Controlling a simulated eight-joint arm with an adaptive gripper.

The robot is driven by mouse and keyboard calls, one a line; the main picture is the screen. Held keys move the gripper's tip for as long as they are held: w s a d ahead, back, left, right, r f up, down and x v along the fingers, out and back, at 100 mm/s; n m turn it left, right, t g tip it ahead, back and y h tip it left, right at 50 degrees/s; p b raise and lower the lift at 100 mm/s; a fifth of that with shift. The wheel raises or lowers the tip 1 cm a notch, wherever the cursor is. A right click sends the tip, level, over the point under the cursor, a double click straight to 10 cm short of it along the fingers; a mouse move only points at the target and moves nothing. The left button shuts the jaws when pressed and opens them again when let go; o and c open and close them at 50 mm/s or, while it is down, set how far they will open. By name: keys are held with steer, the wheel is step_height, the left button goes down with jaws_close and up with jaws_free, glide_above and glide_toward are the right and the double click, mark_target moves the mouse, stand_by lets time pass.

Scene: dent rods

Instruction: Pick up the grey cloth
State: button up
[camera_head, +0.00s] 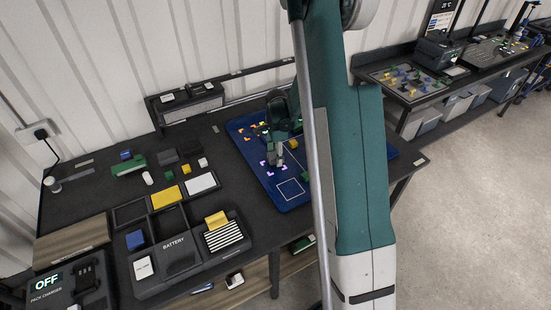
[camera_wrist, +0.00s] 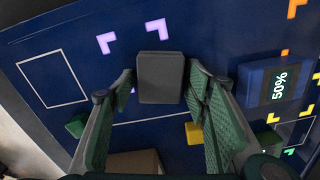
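A dark grey, smooth rectangular piece (camera_wrist: 160,78) shows between my fingertips in the wrist view. It looks more like a solid block or pad, and I cannot tell whether it is the grey cloth. My gripper (camera_wrist: 160,88) is open, with one finger on each side of the piece and narrow gaps of blue mat showing beside it. In the head view my gripper (camera_head: 274,156) is low over the blue mat, and the grey piece cannot be made out clearly there. Dark grey flat pieces (camera_head: 168,157) also lie on the table to the left.
The blue mat (camera_head: 250,127) has bright corner marks and white outlines. A blue block marked 50% (camera_wrist: 272,86) and a yellow cube (camera_wrist: 193,132) are to the right in the wrist view. Trays, a battery box (camera_head: 175,252) and a yellow card (camera_head: 165,197) stand left on the table.

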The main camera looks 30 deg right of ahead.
steer(key=c, duration=0.5)
steer(key=shift+o, duration=0.2)
steer(key=shift+r, duration=0.15)
steer(key=shift+r, duration=4.85)
